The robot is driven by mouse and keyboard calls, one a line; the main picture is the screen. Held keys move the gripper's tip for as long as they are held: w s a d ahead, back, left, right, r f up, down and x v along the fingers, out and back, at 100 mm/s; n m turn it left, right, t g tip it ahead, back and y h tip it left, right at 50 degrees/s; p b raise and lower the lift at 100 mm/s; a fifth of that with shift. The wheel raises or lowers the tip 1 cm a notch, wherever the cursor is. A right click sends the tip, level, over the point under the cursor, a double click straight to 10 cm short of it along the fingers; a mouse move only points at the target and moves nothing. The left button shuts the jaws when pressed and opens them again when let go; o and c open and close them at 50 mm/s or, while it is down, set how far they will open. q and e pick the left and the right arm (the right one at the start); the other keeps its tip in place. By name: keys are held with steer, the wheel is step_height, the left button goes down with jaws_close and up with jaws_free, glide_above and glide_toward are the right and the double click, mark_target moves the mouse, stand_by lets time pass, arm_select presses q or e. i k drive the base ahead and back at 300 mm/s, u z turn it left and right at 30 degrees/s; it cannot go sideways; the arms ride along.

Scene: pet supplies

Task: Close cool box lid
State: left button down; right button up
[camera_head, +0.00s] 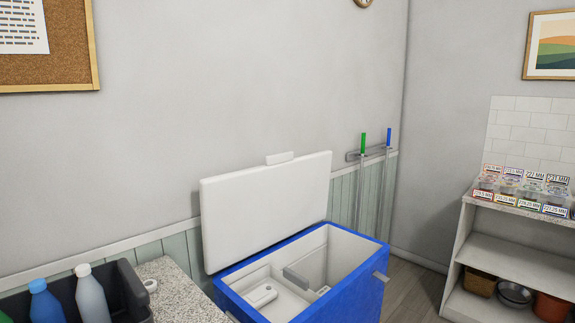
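A blue cool box (350,297) with a pale inside stands at the lower middle of the head view. Its white lid (266,205) is raised, standing nearly upright along the box's back left side and leaning slightly back toward the wall. A small pale tab (280,158) sticks up from the lid's top edge. Inside the box a pale block (262,296) and a grey piece (296,279) show. The box's lower part is cut off by the frame. Neither of my grippers shows in this view.
Left of the box is a speckled counter (173,288) with a dark bin (128,285) holding bottles. Two long-handled tools (362,185) hang on the wall behind. A shelf unit (500,222) with small labelled containers stands at the right. Floor (412,290) shows between box and shelf.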

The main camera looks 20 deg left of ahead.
mark_target(246, 213)
steer(key=z, duration=0.2)
steer(key=i, duration=1.3)
steer(key=u, duration=0.8)
